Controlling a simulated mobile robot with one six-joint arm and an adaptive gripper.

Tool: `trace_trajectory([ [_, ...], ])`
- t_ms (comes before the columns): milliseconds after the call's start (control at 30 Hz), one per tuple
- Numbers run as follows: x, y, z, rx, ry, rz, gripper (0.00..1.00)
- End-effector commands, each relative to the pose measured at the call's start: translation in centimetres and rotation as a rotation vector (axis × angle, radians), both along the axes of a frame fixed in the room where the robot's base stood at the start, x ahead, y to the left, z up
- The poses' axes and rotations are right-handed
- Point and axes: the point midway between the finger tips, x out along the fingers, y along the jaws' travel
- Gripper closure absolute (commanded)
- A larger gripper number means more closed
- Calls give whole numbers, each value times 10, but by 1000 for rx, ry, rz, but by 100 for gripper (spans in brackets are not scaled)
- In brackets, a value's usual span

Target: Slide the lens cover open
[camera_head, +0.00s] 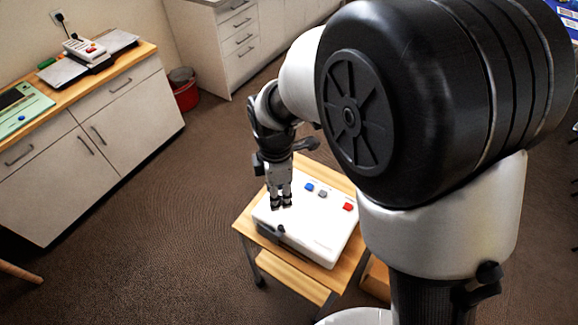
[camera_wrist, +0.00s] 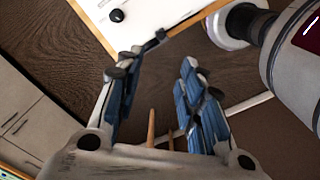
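A white box-shaped device (camera_head: 318,236) lies on a small wooden table. Its top carries a blue button (camera_head: 309,187), a grey button (camera_head: 322,194) and a red button (camera_head: 348,207). A dark knob-like part (camera_head: 272,233) sits at its near left edge; I cannot tell whether this is the lens cover. My gripper (camera_head: 281,204) points down over the left part of the device, apart from the dark part. In the wrist view its blue-padded fingers (camera_wrist: 155,84) are apart with nothing between them. That view shows the white device (camera_wrist: 150,14) with a round black knob (camera_wrist: 117,15) beyond the fingertips.
The small table (camera_head: 246,226) has a lower shelf and open brown floor to its left. A white cabinet with a wooden top (camera_head: 137,58) stands at the left, holding a scale-like device (camera_head: 85,50). A red bin (camera_head: 186,96) stands near the drawers (camera_head: 238,42).

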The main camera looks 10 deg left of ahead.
Motion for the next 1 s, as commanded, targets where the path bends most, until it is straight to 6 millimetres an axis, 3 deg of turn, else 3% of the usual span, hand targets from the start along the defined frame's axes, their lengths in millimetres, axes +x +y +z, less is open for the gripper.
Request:
trace_trajectory([
  [167,-1,-1,-25,-2,3,0,64],
  [700,-1,-1,-140,-2,3,-3,64],
  [1000,0,-1,-170,0,1,-3,64],
])
